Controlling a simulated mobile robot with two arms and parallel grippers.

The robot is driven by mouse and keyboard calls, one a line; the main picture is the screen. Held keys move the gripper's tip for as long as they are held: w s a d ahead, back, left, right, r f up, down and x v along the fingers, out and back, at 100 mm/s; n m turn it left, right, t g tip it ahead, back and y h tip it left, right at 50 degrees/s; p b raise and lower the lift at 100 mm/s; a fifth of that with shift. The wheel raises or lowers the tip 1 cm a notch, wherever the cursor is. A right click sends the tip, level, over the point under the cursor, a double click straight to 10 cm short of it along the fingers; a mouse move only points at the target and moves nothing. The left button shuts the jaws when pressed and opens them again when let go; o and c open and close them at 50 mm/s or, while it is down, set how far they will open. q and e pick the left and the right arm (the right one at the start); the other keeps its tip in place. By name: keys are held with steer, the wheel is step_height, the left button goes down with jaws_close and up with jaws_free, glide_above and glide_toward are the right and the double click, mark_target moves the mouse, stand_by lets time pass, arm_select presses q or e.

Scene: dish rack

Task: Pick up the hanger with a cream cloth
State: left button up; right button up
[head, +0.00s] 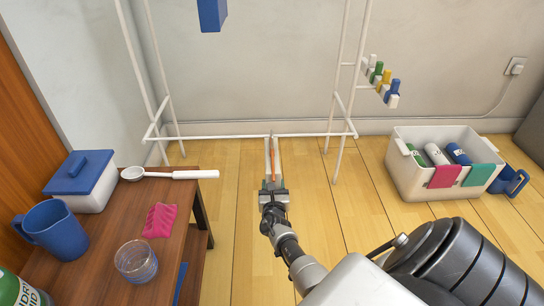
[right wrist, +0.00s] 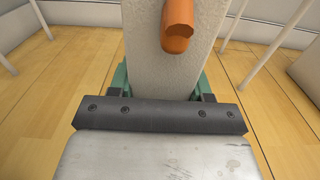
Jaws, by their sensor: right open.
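The orange hanger (head: 274,160) bears a cream cloth (head: 267,152), seen nearly edge-on at the middle of the white rack in the head view. In the right wrist view the cloth (right wrist: 160,65) fills the middle and the hanger's rounded orange end (right wrist: 178,32) sticks out at the top. My right gripper (head: 273,187) is at the cloth's near end. Its green-padded fingers (right wrist: 160,82) are open, one on each side of the cloth. Whether they touch it is unclear. My left gripper is out of view.
The white rack (head: 235,136) stands by the wall, with coloured clips (head: 384,80) at right. A blue item (head: 211,14) hangs above. A brown table (head: 100,235) with a jug, box and glass is at left; a white bin (head: 425,185) is at right.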

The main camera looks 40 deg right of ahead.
steer(key=shift+x, duration=0.95)
steer(key=shift+c, duration=0.2)
jaws_close()
steer(key=shift+r, duration=0.15)
